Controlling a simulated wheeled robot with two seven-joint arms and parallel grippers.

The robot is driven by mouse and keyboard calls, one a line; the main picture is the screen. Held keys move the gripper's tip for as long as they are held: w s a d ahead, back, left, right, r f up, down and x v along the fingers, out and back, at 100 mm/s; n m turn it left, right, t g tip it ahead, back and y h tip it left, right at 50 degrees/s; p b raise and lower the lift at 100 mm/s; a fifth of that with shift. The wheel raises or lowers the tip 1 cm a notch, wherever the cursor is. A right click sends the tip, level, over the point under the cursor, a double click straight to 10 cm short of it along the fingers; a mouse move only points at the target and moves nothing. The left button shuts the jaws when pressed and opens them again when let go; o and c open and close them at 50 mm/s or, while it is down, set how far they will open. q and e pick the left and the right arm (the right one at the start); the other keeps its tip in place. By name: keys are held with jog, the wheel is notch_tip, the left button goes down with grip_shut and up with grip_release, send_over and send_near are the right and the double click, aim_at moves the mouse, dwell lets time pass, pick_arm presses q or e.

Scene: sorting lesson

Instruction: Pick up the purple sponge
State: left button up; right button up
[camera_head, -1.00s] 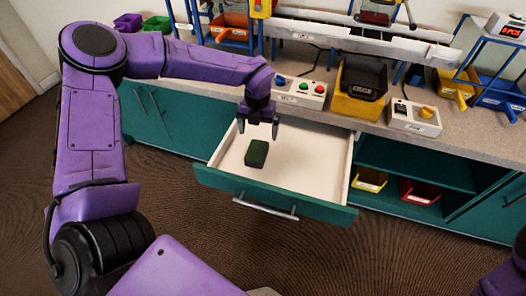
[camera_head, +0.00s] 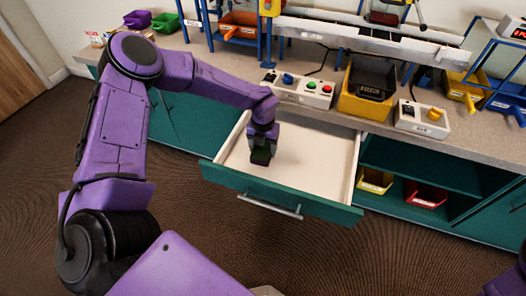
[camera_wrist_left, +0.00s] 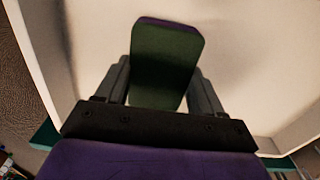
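The sponge (camera_head: 261,157) is a small block with a dark green face. A purple edge shows on it in the left wrist view (camera_wrist_left: 166,55). It is at the open drawer, below my left gripper (camera_head: 262,147). In the left wrist view, the left gripper's two fingers (camera_wrist_left: 162,80) lie against opposite sides of the sponge, with no clear gap at the tips. The gripper looks shut on it. I cannot tell whether the sponge touches the drawer floor. My right gripper is not in view.
The open drawer (camera_head: 318,165) has a white inside, a teal front and raised walls around the sponge. Above it on the bench stand a button box (camera_head: 298,90), a yellow bin (camera_head: 365,105) and a switch box (camera_head: 422,118). Open shelves to the right hold a yellow bin (camera_head: 374,181) and a red bin (camera_head: 426,194).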

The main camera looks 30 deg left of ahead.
aim_at(263, 148)
pick_arm(q)
jog(key=shift+r, duration=0.1)
notch_tip(263, 148, up, 10)
jog(key=shift+p, duration=0.3)
